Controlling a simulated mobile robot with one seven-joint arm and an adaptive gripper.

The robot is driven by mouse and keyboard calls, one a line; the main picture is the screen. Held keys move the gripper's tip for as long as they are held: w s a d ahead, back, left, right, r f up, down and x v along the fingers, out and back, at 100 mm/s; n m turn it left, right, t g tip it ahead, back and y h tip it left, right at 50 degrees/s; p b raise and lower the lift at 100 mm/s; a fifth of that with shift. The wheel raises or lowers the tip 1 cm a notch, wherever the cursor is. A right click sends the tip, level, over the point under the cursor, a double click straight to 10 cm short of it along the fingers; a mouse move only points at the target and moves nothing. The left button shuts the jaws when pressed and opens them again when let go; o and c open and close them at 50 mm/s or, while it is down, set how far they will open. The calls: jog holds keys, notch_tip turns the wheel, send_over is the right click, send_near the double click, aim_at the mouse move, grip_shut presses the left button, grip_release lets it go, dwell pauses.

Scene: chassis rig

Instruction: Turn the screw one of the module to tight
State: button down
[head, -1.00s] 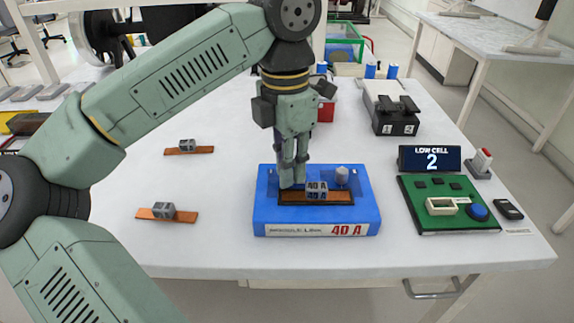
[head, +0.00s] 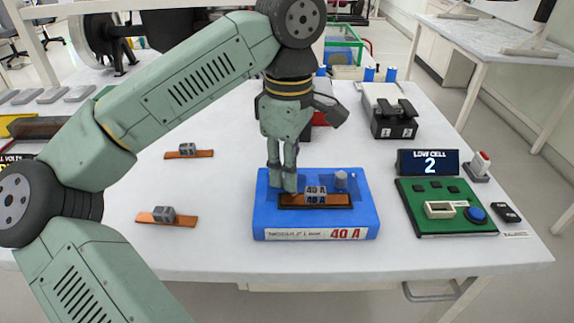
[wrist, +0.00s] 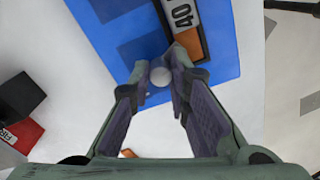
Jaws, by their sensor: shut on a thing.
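The blue module (head: 262,215) lies on the white table with a 40 A label on its front. A dark fuse strip with an orange edge and a grey 40 A block (head: 316,194) sits in its recess. My gripper (head: 283,188) points down at the left end of that strip. In the wrist view its fingers (wrist: 160,82) are shut on a round pale grey screw head (wrist: 160,76), which the fingers hide in the head view. I cannot tell how tight either is.
Two orange strips with grey blocks (head: 188,151) (head: 163,215) lie left of the module. A green board (head: 455,222) with a blue button and a display (head: 428,162) reading LOW CELL 2 stand at right. A black two-part device (head: 394,122) is behind.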

jog(key=m, duration=0.5)
jog(key=shift+p, duration=0.3)
jog(key=shift+m, duration=0.4)
jog(key=c, duration=1.5)
grip_release()
notch_tip(320, 180, up, 12)
jog(key=shift+d+r, duration=0.1)
jog(key=shift+d, duration=0.05)
